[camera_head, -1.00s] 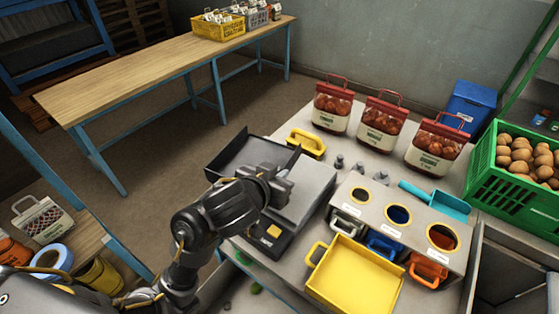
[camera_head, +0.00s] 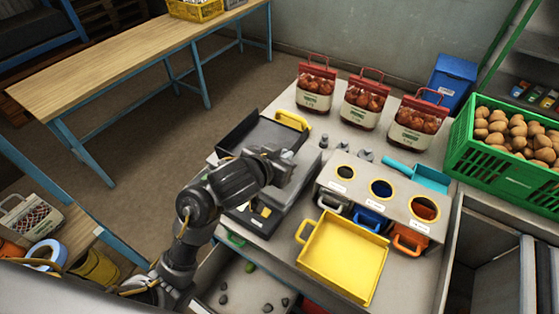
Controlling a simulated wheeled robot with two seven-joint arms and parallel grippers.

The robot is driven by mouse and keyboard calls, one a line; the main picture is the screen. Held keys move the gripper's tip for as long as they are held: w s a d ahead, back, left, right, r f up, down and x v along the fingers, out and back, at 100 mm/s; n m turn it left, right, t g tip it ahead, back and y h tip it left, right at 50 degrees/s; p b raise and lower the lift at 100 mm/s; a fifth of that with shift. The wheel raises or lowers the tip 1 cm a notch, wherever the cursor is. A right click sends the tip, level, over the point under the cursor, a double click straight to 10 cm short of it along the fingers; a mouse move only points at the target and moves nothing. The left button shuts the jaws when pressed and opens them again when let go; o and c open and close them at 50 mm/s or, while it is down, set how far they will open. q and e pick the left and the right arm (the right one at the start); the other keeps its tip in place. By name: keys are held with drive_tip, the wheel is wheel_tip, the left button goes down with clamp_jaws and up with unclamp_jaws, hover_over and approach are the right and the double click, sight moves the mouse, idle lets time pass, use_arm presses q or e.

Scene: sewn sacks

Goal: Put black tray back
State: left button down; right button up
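The black tray (camera_head: 240,130) is a dark, low-walled pan over the rear part of the scale, seen in the head view. My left gripper (camera_head: 288,163) is at the near right side of the tray and appears shut on its edge; my wrist hides most of the grip. The scale (camera_head: 262,222), with a yellow display on its front, stands on the bench below my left forearm. I cannot tell whether the tray touches the scale. My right gripper is not in view.
A yellow handle (camera_head: 292,120) shows just behind the tray. Several red-topped bags (camera_head: 363,104) stand at the back. A yellow tray (camera_head: 343,258) and a three-hole sorter (camera_head: 380,195) are to the right. A green crate (camera_head: 510,150) of potatoes is at far right.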

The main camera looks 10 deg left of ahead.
use_arm(q)
drive_tip(key=w+f+b, duration=0.1)
drive_tip(key=w+f, duration=0.1)
drive_tip(key=w+a+f+b, duration=0.1)
drive_tip(key=w+f+b, duration=0.1)
drive_tip(key=f, duration=0.1)
drive_tip(key=shift+w+a, duration=0.15)
drive_tip(key=shift+a, duration=0.05)
drive_tip(key=shift+w+f, duration=0.3)
drive_tip(key=shift+w, duration=0.1)
drive_tip(key=shift+w+a+f+b, duration=0.1)
drive_tip(key=shift+w+f+b, duration=0.1)
drive_tip(key=shift+f+b, duration=0.65)
drive_tip(key=shift+w+a+f+b, duration=0.15)
drive_tip(key=shift+f+b, duration=0.35)
drive_tip(key=shift+f, duration=0.65)
drive_tip(key=shift+d+r, duration=0.1)
drive_tip(key=shift+d, duration=0.05)
drive_tip(key=shift+f, duration=0.3)
drive_tip(key=c, duration=1.6)
unclamp_jaws()
drive_tip(key=shift+r, duration=0.1)
